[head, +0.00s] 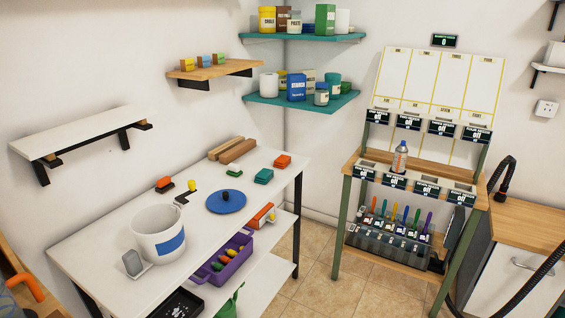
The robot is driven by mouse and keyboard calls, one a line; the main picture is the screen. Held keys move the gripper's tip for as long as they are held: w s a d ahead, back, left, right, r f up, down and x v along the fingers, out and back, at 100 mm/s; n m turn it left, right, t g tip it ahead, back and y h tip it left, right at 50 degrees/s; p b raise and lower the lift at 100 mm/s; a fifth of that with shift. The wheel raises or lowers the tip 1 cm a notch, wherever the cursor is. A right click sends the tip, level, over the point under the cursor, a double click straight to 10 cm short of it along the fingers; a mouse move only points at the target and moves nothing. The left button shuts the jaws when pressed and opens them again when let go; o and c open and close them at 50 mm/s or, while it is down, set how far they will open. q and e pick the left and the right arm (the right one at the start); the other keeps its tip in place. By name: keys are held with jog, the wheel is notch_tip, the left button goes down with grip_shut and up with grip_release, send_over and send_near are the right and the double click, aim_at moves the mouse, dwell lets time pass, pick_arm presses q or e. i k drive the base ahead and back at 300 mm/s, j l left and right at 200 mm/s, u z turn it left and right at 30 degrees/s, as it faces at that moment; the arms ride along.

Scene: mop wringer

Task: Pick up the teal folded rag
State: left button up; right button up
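The teal folded rag (264,176) lies flat on the white table (110,238), near its far right edge, in the head view. It looks like a small stack of folded layers. An orange folded item (283,161) of similar shape lies just behind and to the right of it. Nothing covers the rag. Neither of my grippers shows in the view.
A blue disc (227,201) with a dark knob and a white bucket (159,235) with a blue patch stand nearer on the table. Brown blocks (235,150) lie behind. A purple bin (222,262) sits on the lower shelf. A green-legged rack (340,228) stands right, across tiled floor.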

aim_at(264, 175)
jog(key=i+l+u, duration=0.15)
jog(key=u, duration=0.25)
jog(key=i+l+u, duration=0.1)
jog(key=u, duration=0.35)
jog(key=i+l+u, duration=0.1)
jog(key=l, duration=0.25)
jog(key=i+l+u, duration=0.15)
jog(key=l, duration=0.15)
jog(key=i+l+u, duration=0.1)
jog(key=l, duration=0.25)
jog(key=l+u, duration=0.15)
jog(key=l, duration=0.25)
jog(key=i+l, duration=0.1)
jog(key=l, duration=0.4)
jog(key=i+l, duration=0.15)
jog(key=l, duration=0.35)
jog(key=i+l, duration=0.1)
jog(key=l, duration=0.4)
jog(key=i+l+u, duration=0.1)
jog(key=l, duration=0.35)
jog(key=i+l, duration=0.15)
jog(key=l, duration=0.35)
